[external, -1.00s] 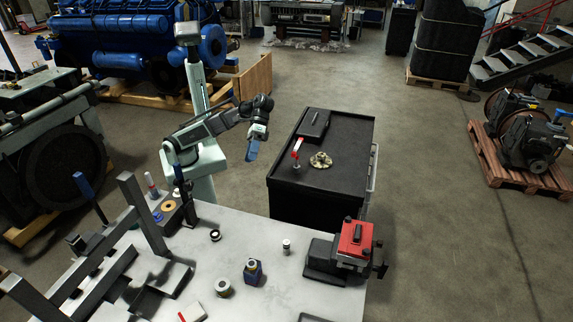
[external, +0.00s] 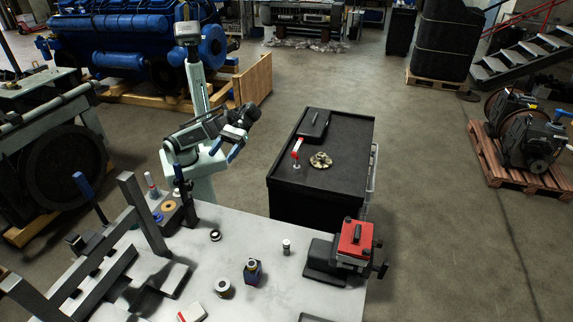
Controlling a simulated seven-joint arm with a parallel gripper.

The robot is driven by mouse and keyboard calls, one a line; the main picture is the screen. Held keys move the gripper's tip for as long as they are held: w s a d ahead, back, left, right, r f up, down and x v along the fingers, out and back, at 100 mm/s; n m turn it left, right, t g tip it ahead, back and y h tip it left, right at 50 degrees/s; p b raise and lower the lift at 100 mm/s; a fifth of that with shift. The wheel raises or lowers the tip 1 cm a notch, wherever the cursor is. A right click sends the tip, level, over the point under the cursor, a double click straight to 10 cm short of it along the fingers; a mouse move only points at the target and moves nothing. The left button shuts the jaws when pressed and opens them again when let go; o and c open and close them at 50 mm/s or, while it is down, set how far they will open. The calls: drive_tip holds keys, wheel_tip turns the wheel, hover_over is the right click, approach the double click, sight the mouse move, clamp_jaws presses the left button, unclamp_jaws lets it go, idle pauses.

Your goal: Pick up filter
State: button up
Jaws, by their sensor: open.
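My gripper (external: 226,150) hangs in the air beyond the far edge of the grey workbench (external: 265,224), left of the black cabinet. Its blue fingers are apart with nothing between them. I cannot tell for sure which part is the filter. Small round parts stand on the bench: a pale ring-like cylinder with a dark centre (external: 223,288), a small white cylinder (external: 286,247) and a dark part with a white top (external: 215,235). My gripper touches none of these.
A black cabinet (external: 318,186) carries a dark case (external: 314,124), a red-and-white tool (external: 297,152) and a brass-coloured part (external: 321,161). A red-topped device (external: 356,239) stands at the bench's right end. Grey metal frames (external: 143,222) rise at the left. Mid-bench has free room.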

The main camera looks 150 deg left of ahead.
approach(216, 232)
drive_tip(key=shift+x, duration=5.5)
drive_tip(key=shift+c, duration=0.4)
drive_tip(key=c, duration=1.1)
drive_tip(key=shift+c, duration=0.2)
drive_tip(key=shift+r, duration=5)
